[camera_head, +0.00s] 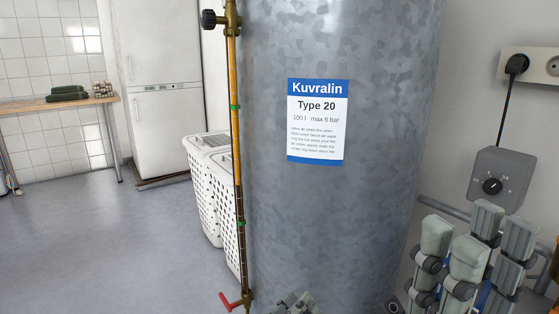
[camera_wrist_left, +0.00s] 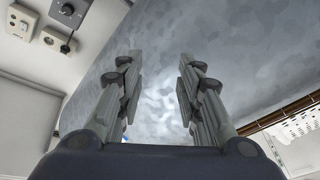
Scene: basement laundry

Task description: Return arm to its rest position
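My left gripper (camera_wrist_left: 157,75) is open and empty in the left wrist view, its two fingers well apart in front of the grey galvanized tank (camera_wrist_left: 265,50). In the head view only a small part of the left gripper (camera_head: 295,304) shows at the bottom edge, in front of the tank (camera_head: 370,60); the rest is cut off. My right gripper (camera_head: 477,240) points upward at the lower right, below the thermostat box. No contact with the tank can be made out.
A brass pipe (camera_head: 235,130) with a red valve handle (camera_head: 229,301) runs along the tank's left side. White laundry baskets (camera_head: 207,190) stand behind it. A dial box (camera_head: 495,180) and wall socket (camera_head: 535,64) are at right. The left floor (camera_head: 105,240) is clear.

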